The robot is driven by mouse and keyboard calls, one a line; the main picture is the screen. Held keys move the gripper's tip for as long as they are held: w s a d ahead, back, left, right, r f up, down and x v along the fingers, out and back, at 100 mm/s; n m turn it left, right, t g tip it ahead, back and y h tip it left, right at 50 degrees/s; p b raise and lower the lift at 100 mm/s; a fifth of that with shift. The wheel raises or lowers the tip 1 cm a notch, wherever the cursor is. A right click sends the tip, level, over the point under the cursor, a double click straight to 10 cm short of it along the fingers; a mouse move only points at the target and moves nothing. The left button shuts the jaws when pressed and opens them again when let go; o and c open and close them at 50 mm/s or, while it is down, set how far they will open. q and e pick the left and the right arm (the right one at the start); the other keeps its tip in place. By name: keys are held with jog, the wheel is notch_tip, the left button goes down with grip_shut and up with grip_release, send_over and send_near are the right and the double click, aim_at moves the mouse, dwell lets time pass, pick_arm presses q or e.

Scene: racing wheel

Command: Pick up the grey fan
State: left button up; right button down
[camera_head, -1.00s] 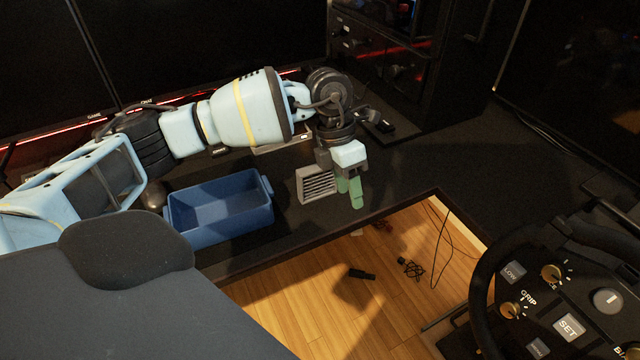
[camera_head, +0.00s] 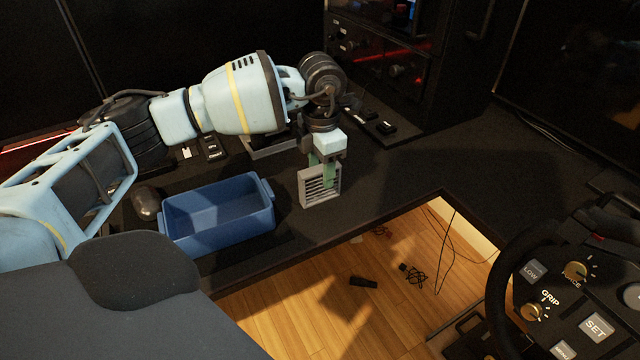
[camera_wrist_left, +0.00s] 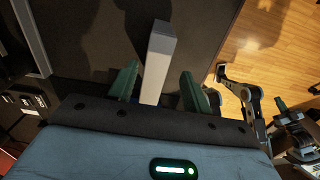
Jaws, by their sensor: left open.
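The grey fan (camera_head: 318,188) is a small box with a slatted front, standing upright on the dark desk to the right of the blue bin. My left gripper (camera_head: 322,170) points down over the fan, with its green fingers at the fan's upper part. In the left wrist view the fan (camera_wrist_left: 159,60) shows as a narrow grey bar between the two green fingers (camera_wrist_left: 160,88). The fingers are open, with gaps on both sides of the fan.
A blue bin (camera_head: 264,215) stands left of the fan. A dark mouse (camera_head: 145,203) lies left of the bin. A black PC case (camera_head: 440,80) stands behind. The desk's front edge drops to a wooden floor (camera_head: 330,310). A racing wheel (camera_head: 505,290) is at the lower right.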

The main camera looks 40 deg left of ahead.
aim_at(320, 179)
pick_arm(q)
jog(key=shift+w+a+f, duration=0.1)
jog(key=shift+a+f, duration=0.05)
jog(key=shift+f, duration=1.15)
jog(key=shift+w+a+f, duration=0.1)
jog(key=shift+a+f, duration=0.05)
jog(key=shift+f, duration=1.1)
grip_shut()
jog(key=shift+r, duration=0.5)
jog(key=r, duration=0.2)
jog(key=shift+s+d+r, duration=0.15)
jog(key=shift+d+r, duration=0.1)
jog(key=shift+r, duration=0.1)
jog(key=s+d+r, duration=0.1)
jog(key=s+d, duration=0.6)
jog(key=d, duration=0.6)
jog(key=shift+s+d+r, duration=0.15)
jog(key=shift+d, duration=0.2)
